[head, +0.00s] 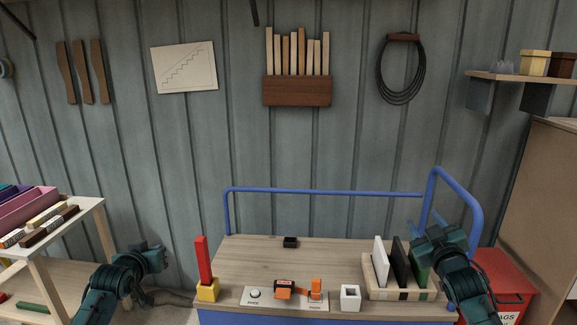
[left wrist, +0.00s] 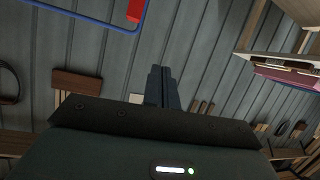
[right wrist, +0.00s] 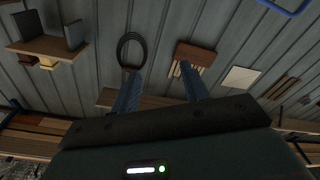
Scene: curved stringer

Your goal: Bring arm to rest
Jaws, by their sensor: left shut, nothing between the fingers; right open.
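My left gripper (head: 157,250) is beside the left end of the workbench (head: 340,248) in the head view, clear of it. In the left wrist view its fingers (left wrist: 161,84) are together with nothing between them. My right gripper (head: 428,229) is raised near the bench's right end, beside the wooden rack (head: 398,294) of upright panels. In the right wrist view its fingers (right wrist: 160,85) are apart with only the wall behind them. Whether the right arm touches the rack cannot be told.
On the bench are a red bar (head: 203,260) upright in a yellow block, a black-and-orange device (head: 287,290), a white cup (head: 350,297) and a small black box (head: 290,242). A blue rail (head: 320,192) edges it. A red bin (head: 508,280) stands right, shelves (head: 88,222) left.

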